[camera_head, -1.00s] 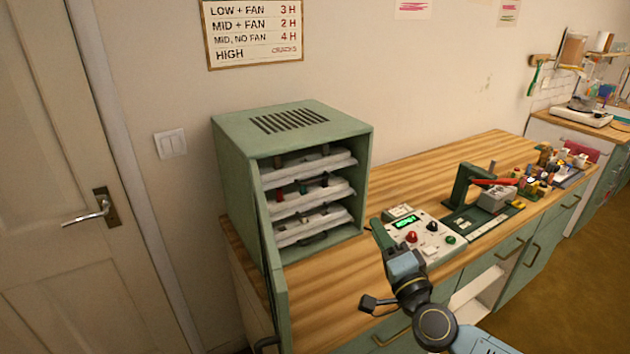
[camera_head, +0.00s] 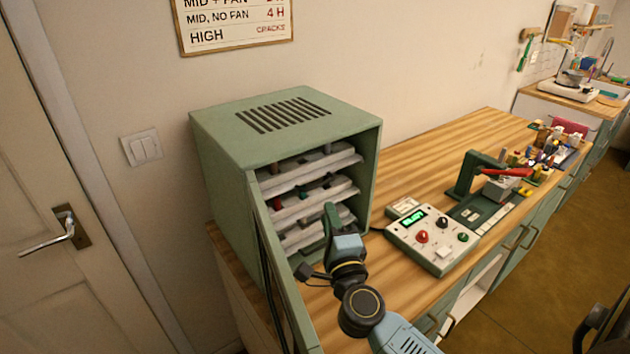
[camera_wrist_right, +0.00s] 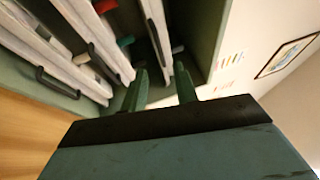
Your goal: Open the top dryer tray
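The green dryer (camera_head: 250,140) stands on the wooden counter with its door (camera_head: 268,255) swung open towards me. Inside are three pale trays, one above another, holding small pieces. The top tray (camera_head: 318,166) sits inside the dryer; its front also shows in the right wrist view (camera_wrist_right: 157,28). My right gripper (camera_head: 330,212) is in front of the lower trays in the head view. In the right wrist view its two green fingers (camera_wrist_right: 161,80) are apart, with nothing clearly held between them. I cannot tell whether they touch a tray. My left gripper is out of view.
The open door stands just left of my right arm. A control box (camera_head: 432,237) with knobs and a lit display is to the right, then a green press-like device (camera_head: 478,175) with a red lever. Bare counter (camera_head: 410,160) lies between the dryer and these.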

